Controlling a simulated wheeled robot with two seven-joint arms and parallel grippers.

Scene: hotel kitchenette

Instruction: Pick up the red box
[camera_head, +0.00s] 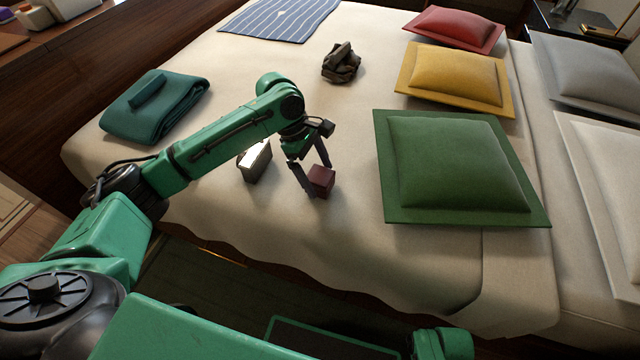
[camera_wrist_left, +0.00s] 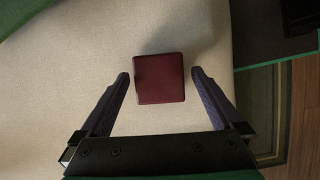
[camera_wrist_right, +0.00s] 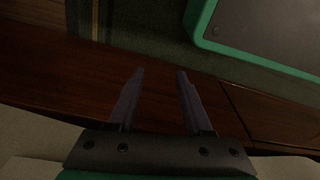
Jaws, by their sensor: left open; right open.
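The red box (camera_head: 321,180) is a small dark red cube on the cream bed cover (camera_head: 290,225). My left gripper (camera_head: 317,178) is open, pointing down at the box with its fingers on either side of it. In the left wrist view the box (camera_wrist_left: 160,78) lies between the two fingertips and slightly beyond them, with a gap on each side. My right gripper (camera_wrist_right: 160,75) is open and empty in its own wrist view, above a dark wood surface.
A dark box with a pale face (camera_head: 255,162) stands just left of my left gripper. A green cushion (camera_head: 455,165) lies to the right, a yellow one (camera_head: 455,77) behind it. A folded teal cloth (camera_head: 150,108) lies at left, a crumpled dark cloth (camera_head: 341,64) farther back.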

